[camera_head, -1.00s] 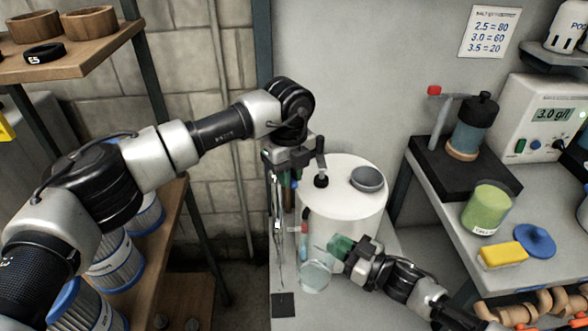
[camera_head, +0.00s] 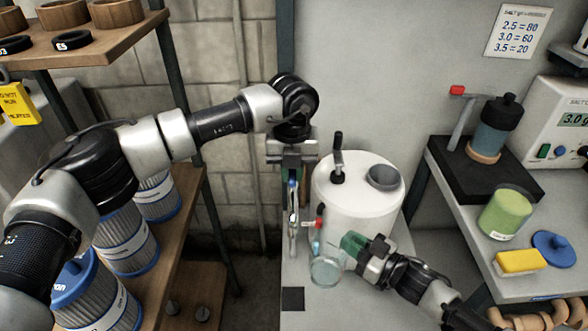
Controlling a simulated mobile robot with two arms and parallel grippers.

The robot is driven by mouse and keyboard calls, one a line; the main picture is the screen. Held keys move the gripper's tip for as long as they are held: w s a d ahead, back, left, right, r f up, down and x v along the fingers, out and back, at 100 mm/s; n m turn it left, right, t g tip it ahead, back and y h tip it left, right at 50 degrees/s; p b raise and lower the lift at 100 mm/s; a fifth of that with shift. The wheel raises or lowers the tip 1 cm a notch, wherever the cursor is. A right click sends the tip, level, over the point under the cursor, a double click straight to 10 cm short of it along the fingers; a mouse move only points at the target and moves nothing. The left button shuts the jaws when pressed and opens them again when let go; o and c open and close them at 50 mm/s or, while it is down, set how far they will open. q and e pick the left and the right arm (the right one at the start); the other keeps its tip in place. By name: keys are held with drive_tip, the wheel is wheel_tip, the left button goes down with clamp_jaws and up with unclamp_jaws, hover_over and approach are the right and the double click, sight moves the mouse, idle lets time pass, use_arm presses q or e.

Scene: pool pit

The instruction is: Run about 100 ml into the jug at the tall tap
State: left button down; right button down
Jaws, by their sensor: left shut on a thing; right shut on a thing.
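The clear jug (camera_head: 325,272) stands or hangs in front of the white drum, its mouth near the slim silver upright. My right gripper (camera_head: 364,254) is shut on the jug's green handle (camera_head: 352,243). Whether the jug touches the bench, and how much water is in it, I cannot tell. The slim silver upright, seemingly the tall tap (camera_head: 293,218), stands left of the drum. My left gripper (camera_head: 292,162) is directly above it and shut on its upper part; the gripper hides the exact hold.
The white drum (camera_head: 352,212) with a black handle and grey cap is close behind the jug. A small red and blue fitting (camera_head: 317,234) is at its front left. Shelves with filters (camera_head: 125,240) stand left; a bench with a green jar (camera_head: 506,212) stands right.

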sight(293, 174)
use_arm(q)
drive_tip(key=shift+r, duration=0.15)
drive_tip(key=c, duration=1.1)
unclamp_jaws()
wheel_tip(293, 174, up, 12)
drive_tip(key=shift+f, duration=0.1)
